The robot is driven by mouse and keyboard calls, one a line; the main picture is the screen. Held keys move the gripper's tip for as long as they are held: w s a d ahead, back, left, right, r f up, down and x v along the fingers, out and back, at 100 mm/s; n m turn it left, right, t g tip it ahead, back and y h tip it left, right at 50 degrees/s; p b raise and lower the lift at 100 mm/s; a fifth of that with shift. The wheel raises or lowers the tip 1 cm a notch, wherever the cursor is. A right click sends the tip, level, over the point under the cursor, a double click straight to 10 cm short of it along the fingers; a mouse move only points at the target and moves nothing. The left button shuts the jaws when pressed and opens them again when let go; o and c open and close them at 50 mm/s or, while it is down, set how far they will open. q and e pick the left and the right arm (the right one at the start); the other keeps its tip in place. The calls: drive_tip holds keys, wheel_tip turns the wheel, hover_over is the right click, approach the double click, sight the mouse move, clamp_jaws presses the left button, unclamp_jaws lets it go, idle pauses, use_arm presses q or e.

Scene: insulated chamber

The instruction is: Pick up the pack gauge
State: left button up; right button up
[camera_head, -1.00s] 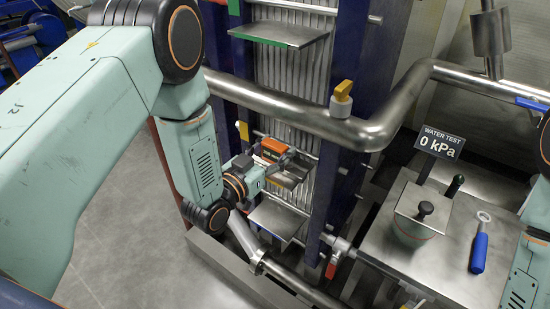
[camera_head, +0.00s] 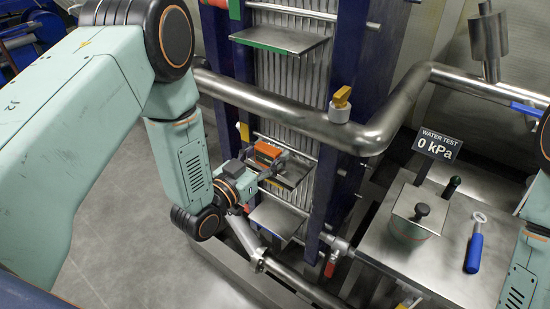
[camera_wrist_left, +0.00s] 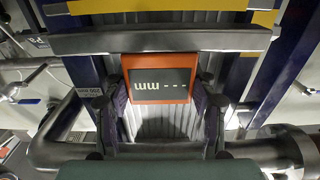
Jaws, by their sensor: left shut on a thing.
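The pack gauge (camera_wrist_left: 160,79) is an orange-edged block with a dark display reading "mm" and dashes. In the head view my left gripper (camera_head: 265,170) is small and partly hides the gauge's lower part. I cannot tell whether the gauge touches the small metal shelf (camera_head: 293,173) there. My right gripper is out of view; only part of its arm shows at the right edge.
The ribbed plate stack (camera_head: 285,85) stands between blue posts. A green-edged shelf (camera_head: 280,40) is above and another shelf (camera_head: 275,217) below. A thick steel pipe (camera_head: 270,105) crosses in front. A bench (camera_head: 440,255) at right holds a lidded pot (camera_head: 415,215) and blue-handled tool (camera_head: 475,245).

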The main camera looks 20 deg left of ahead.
sight(264, 156)
use_arm(q)
drive_tip(key=shift+p+v, duration=0.85)
drive_tip(key=shift+v, duration=2)
drive_tip(key=shift+p+v, duration=1.1)
drive_tip(key=shift+v, duration=1.75)
